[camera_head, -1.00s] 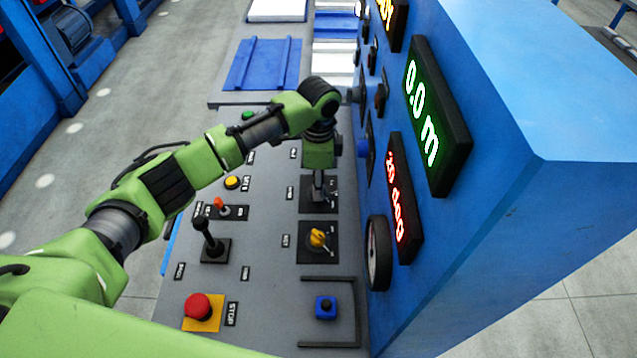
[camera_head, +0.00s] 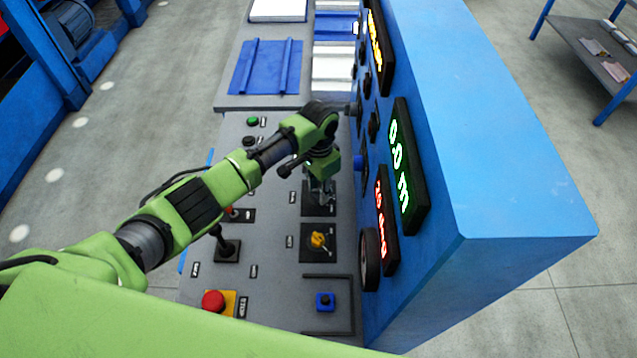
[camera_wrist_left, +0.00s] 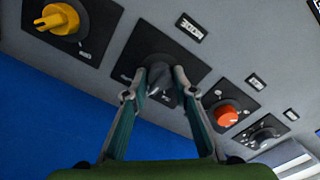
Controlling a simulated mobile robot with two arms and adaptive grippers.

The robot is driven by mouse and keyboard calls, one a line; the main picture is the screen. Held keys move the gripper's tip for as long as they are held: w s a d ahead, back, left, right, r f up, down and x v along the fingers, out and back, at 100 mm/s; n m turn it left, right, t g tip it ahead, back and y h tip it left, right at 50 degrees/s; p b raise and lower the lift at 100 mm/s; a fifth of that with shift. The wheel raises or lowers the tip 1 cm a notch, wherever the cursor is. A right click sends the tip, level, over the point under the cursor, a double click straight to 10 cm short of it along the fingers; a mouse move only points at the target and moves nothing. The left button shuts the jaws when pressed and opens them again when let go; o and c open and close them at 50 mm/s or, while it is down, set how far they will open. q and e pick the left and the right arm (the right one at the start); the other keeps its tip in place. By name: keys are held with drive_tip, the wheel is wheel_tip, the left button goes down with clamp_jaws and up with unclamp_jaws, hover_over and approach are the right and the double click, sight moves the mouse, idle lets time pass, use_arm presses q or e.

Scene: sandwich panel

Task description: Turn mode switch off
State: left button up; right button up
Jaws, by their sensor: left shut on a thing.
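The mode switch is a dark knob (camera_wrist_left: 160,86) on a black square plate (camera_wrist_left: 188,38), with a MODE label (camera_wrist_left: 189,27) beside it in the left wrist view. My left gripper (camera_wrist_left: 161,82) is shut on this knob, one finger on each side of it. In the head view, my left gripper (camera_head: 320,197) points down at the black plate (camera_head: 329,207) on the grey console and hides most of the knob. My right gripper is not in view.
A yellow knob (camera_head: 317,240) sits near the gripper, and an orange-red knob (camera_wrist_left: 227,115) is on its other side. A joystick (camera_head: 226,246), a red stop button (camera_head: 213,300) and a blue button (camera_head: 324,300) share the console. A blue display panel (camera_head: 500,190) rises at the right.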

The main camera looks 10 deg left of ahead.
sight(319, 190)
use_arm(q)
drive_tip(key=shift+n+p, duration=0.45)
drive_tip(key=shift+n, duration=0.25)
drive_tip(key=o, duration=1.1)
drive_tip(key=shift+r, duration=0.15)
wheel_tip(319, 190, up, 12)
drive_tip(key=shift+f, duration=0.1)
drive_tip(key=shift+f, duration=0.15)
